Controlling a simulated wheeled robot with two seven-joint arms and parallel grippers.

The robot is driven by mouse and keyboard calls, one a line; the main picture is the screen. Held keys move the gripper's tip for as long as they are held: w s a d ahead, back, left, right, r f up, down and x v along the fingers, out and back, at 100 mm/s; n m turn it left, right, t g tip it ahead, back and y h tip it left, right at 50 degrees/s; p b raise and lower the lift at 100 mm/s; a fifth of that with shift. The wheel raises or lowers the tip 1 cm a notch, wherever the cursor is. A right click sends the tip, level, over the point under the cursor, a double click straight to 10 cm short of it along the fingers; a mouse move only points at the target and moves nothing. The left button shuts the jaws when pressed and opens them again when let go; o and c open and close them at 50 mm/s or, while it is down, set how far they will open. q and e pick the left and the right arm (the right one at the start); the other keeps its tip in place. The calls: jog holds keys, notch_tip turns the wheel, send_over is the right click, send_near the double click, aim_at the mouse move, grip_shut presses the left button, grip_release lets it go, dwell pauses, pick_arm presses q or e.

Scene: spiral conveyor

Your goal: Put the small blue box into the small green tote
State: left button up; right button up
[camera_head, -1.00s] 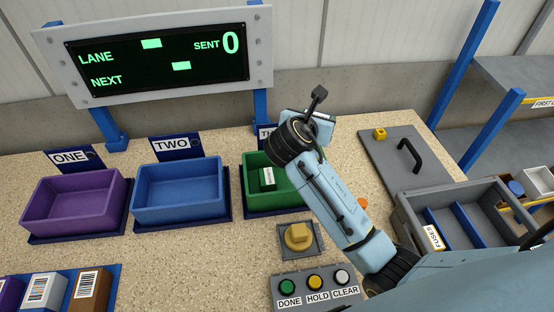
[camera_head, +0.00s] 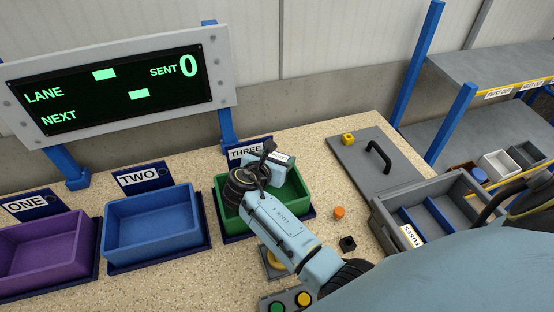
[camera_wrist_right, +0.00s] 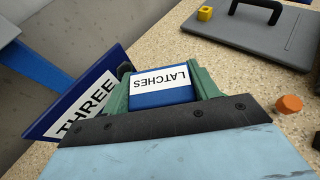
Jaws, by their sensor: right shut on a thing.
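A small blue box with a white LATCHES label (camera_wrist_right: 163,88) is clamped between the grey-green fingers of my right gripper (camera_wrist_right: 165,90) in the right wrist view. In the head view the right gripper (camera_head: 276,163) holds the box over the back part of the green tote (camera_head: 300,205), below the THREE sign. The box looks above the tote's rim; its exact height is hard to tell. My right arm hides much of the tote's inside. My left gripper is not in view.
A blue tote (camera_head: 150,225) and a purple tote (camera_head: 45,250) stand left of the green one. An orange piece (camera_head: 339,213) and a small black piece (camera_head: 348,244) lie to its right. A grey divided tray (camera_head: 385,215) and a grey lidded plate (camera_head: 365,150) are further right.

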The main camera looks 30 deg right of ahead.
jog(key=shift+f, duration=0.3)
jog(key=shift+f, duration=0.35)
jog(key=o, duration=1)
jog(key=shift+c, duration=0.2)
jog(key=shift+r, duration=0.35)
jog(key=v, duration=1.2)
jog(key=shift+r, duration=0.2)
